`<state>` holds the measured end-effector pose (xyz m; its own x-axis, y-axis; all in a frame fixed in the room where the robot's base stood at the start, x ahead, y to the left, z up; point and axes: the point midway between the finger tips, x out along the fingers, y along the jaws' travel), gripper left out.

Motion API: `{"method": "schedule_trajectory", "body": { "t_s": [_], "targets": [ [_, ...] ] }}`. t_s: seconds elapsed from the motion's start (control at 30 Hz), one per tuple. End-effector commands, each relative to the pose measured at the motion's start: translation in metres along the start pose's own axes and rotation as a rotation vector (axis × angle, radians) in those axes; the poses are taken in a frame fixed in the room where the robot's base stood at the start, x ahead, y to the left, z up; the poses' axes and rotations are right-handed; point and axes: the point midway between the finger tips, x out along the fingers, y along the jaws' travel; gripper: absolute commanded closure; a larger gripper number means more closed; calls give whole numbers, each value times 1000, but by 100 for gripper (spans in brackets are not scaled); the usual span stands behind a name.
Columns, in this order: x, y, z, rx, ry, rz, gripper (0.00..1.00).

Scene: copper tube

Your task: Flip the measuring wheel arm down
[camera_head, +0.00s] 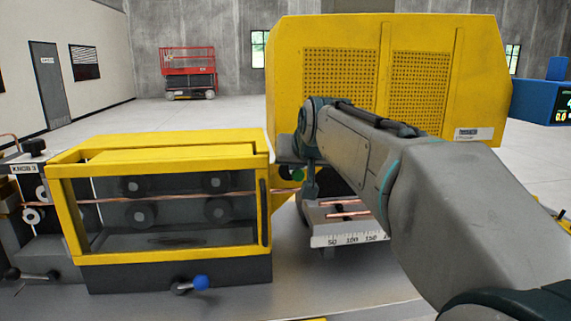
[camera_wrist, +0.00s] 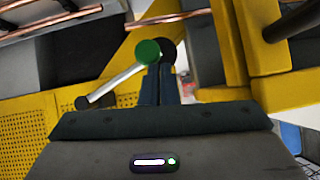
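A green ball knob (camera_wrist: 148,53) sits on the end of a silver lever (camera_wrist: 115,85) in the wrist view. The lever slants down left to a dark pivot in front of a yellow perforated panel. I take this lever to be the measuring wheel arm. My gripper (camera_wrist: 162,72) has its two dark fingers close together with nothing visible between them. Its fingertips are right at the knob, which overlaps the left fingertip; contact cannot be told. In the head view, the green knob (camera_head: 298,174) shows small beside my gripper (camera_head: 311,188), and the lever is mostly hidden.
A yellow-framed roller box (camera_head: 160,262) with a blue-knobbed handle (camera_head: 200,282) stands left of my gripper. A large yellow machine (camera_head: 290,60) is behind. A ruled plate (camera_head: 335,240) with copper pieces lies below. A copper tube (camera_head: 110,200) runs through the box.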

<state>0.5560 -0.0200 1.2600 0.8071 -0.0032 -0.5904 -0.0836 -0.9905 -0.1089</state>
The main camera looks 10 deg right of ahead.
Motion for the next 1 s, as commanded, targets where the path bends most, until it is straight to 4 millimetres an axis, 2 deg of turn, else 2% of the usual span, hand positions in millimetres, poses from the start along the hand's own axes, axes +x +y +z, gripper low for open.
{"method": "schedule_trajectory", "body": {
  "t_s": [0.03,0.3,1.0],
  "targets": [
    [6,0,7,-1,-1,-2,100],
    [13,2,18,-1,-1,-5,100],
    [16,6,22,-1,-6,-2,100]
  ]
}}
